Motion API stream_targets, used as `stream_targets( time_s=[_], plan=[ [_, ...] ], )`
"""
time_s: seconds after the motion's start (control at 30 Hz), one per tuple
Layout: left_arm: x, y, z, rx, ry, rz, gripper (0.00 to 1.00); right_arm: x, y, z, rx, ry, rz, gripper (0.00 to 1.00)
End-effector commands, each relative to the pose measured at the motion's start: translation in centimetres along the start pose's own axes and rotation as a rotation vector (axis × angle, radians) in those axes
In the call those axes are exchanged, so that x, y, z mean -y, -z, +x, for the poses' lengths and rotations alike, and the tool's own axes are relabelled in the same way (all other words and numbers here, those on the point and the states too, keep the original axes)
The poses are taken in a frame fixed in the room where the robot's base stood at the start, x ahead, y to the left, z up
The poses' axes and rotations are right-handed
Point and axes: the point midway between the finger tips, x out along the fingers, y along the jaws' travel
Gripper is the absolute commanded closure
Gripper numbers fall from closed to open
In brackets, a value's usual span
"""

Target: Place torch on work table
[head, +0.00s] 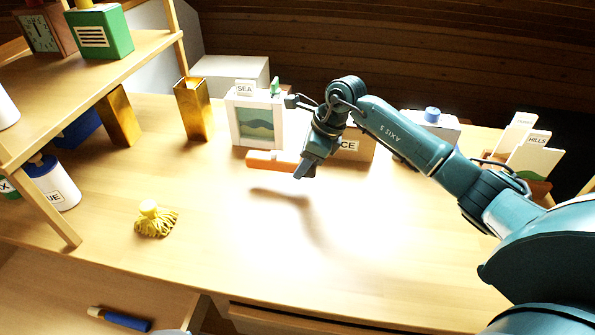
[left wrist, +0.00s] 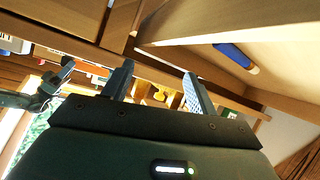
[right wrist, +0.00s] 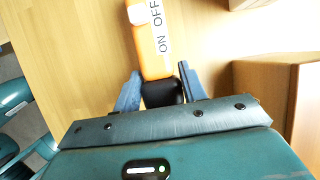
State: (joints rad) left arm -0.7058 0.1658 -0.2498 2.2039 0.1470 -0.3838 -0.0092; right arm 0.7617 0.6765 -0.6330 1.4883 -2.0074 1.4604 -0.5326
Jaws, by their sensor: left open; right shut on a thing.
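The torch (head: 268,160) is orange with a dark end, and in the right wrist view its orange body (right wrist: 153,40) carries the words ON and OFF. My right gripper (head: 305,168) is shut on the dark end (right wrist: 162,92). The torch lies roughly level above the pale wooden work table (head: 230,230), with a shadow of the arm below and to its right. Whether it touches the tabletop is hard to tell. My left gripper (left wrist: 158,85) is open and empty, below the table's front edge in its own wrist view.
A framed picture box marked SEA (head: 256,120) and a box ending in CE (head: 355,147) stand behind the torch. A yellow tufted thing (head: 155,220) lies at left, near a shelf (head: 95,75). A blue cylinder (head: 118,319) lies in the open drawer. The table's front middle is clear.

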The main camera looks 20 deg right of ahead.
Motion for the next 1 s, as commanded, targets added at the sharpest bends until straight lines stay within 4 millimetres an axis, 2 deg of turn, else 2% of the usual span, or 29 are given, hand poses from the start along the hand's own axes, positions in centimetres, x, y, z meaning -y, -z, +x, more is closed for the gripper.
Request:
stream_targets(
  time_s=[0.17,0.33,0.7,0.73,1.0],
  plan=[
    [0.0,0.0,0.0,-0.001,0.0,0.001,0.42,0.0,0.6,1.3,0.001,-0.001,0.0,0.85],
    [0.0,0.1,0.1,-0.004,0.0,0.002,0.42,0.0,1.5,3.5,0.002,-0.001,0.0,0.85],
    [0.2,0.1,0.4,-0.011,0.002,0.006,0.42,0.0,1.8,4.1,0.002,0.001,-0.002,0.85],
    [0.2,0.1,0.3,-0.014,0.003,0.007,0.42,0.0,1.8,4.1,0.0,0.001,-0.002,0.58],
    [0.2,0.5,0.2,-0.02,0.003,0.007,0.42,0.0,1.8,4.0,0.0,0.0,-0.002,0.37]
  ],
)
